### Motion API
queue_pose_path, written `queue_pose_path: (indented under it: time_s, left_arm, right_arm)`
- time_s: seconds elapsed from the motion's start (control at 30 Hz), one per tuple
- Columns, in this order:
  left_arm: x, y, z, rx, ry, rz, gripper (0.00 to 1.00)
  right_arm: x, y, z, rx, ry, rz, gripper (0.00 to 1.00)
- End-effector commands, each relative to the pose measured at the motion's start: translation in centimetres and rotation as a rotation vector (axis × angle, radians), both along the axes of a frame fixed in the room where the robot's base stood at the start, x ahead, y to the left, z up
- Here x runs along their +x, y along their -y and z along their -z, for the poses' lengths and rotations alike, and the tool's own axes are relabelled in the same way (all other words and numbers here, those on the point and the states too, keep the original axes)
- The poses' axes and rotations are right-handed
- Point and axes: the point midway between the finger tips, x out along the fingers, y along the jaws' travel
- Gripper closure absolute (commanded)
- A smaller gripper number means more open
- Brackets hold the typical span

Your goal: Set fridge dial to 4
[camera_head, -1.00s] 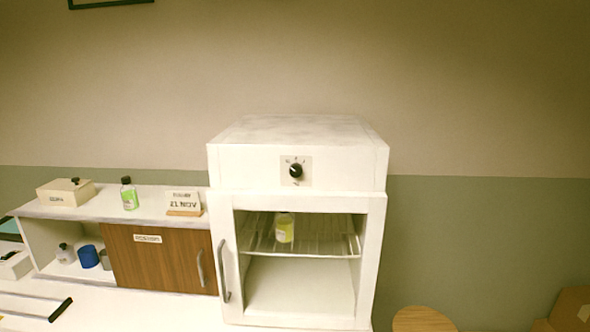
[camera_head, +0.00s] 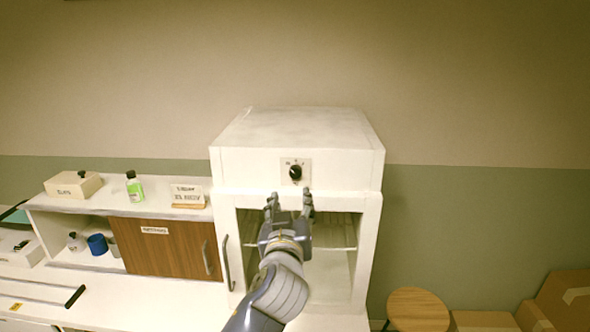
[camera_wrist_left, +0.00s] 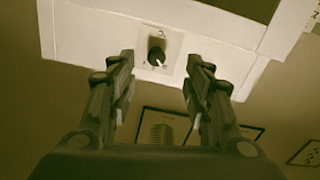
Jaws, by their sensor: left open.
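The small white fridge (camera_head: 235,165) stands on the counter. Its black round dial (camera_head: 295,172) sits on a light square plate on the upper front panel. The dial's numbers are too small to read. My left gripper (camera_head: 290,196) is open and empty, just below the dial and in front of the fridge. In the left wrist view the dial (camera_wrist_left: 157,55) shows between and beyond the two spread fingers (camera_wrist_left: 160,75), with a pale pointer mark on it. The fingers do not touch it. My gripper and arm hide the middle of the fridge's glass door. My right gripper is not in view.
A cabinet with a brown sliding door (camera_head: 160,250) stands left of the fridge. On it are a white box (camera_head: 73,187), a green bottle (camera_head: 134,187) and a date sign (camera_head: 187,195). A round stool (camera_head: 417,308) and cardboard boxes (camera_head: 555,300) are at right.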

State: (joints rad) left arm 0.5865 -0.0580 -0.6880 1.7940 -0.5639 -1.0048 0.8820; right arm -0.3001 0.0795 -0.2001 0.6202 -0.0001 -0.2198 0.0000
Motion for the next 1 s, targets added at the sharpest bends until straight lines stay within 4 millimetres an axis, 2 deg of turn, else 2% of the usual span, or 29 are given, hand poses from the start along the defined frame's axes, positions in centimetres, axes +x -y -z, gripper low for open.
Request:
queue_pose_path:
  time_s: [0.03,0.13,0.27,0.7,1.0]
  left_arm:
    - [-0.2,0.1,-1.1,-0.011,0.015,-0.001,0.54]
    - [-0.1,0.2,-1.9,-0.018,0.025,-0.001,0.54]
    - [1.1,0.3,-2.0,-0.016,0.025,-0.002,0.54]
    - [7.6,1.1,-2.0,-0.015,0.024,-0.002,0.54]
    - [10.0,1.4,-1.8,-0.017,0.024,-0.001,0.54]
  right_arm:
    - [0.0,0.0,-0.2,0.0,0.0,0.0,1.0]
    - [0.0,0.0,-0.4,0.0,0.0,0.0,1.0]
    - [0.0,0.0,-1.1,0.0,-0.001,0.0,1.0]
    - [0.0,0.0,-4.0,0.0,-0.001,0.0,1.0]
    - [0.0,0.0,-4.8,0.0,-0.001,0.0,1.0]
